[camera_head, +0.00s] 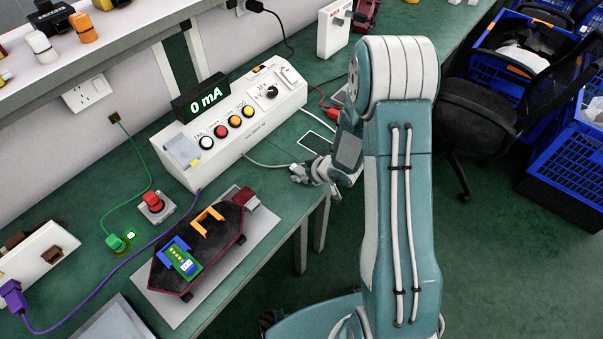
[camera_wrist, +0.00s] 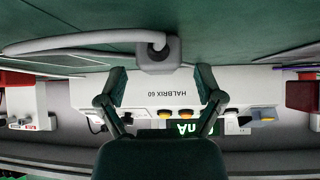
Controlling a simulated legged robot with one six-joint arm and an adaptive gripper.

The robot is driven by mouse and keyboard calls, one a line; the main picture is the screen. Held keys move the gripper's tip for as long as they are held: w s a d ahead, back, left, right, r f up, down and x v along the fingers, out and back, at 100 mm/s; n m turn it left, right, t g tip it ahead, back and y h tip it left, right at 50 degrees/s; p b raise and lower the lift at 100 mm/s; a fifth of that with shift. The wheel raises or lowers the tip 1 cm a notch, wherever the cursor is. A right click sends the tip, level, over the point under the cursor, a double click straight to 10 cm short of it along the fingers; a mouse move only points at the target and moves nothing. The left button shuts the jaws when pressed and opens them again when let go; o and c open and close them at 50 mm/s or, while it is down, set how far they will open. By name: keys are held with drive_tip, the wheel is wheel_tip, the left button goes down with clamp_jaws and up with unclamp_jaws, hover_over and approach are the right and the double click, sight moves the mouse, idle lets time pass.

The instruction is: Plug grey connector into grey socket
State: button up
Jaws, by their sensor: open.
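My gripper (camera_head: 315,173) is at the table edge, right of the white tester box. In the wrist view my gripper (camera_wrist: 161,80) is open, with wide-spread fingers and nothing between the pads. A grey connector (camera_wrist: 157,55) with a thick grey cable (camera_wrist: 85,42) lies just beyond the fingertips, roughly centred between them and apart from both. In the head view the grey cable (camera_head: 266,163) runs from the tester box to my gripper; the connector there is too small to make out clearly. I cannot pick out a grey socket in either view.
The white tester box (camera_head: 230,120) has a display reading 0 mA (camera_head: 200,97). A purple cable (camera_head: 110,270) and green connector (camera_head: 116,243) are at left. A chair (camera_head: 490,125) stands right.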

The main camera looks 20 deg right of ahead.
drive_tip(key=shift+w+a+f, duration=0.3)
drive_tip(key=shift+w+f, duration=0.1)
drive_tip(key=shift+f, duration=0.1)
clamp_jaws()
drive_tip(key=shift+r, duration=0.1)
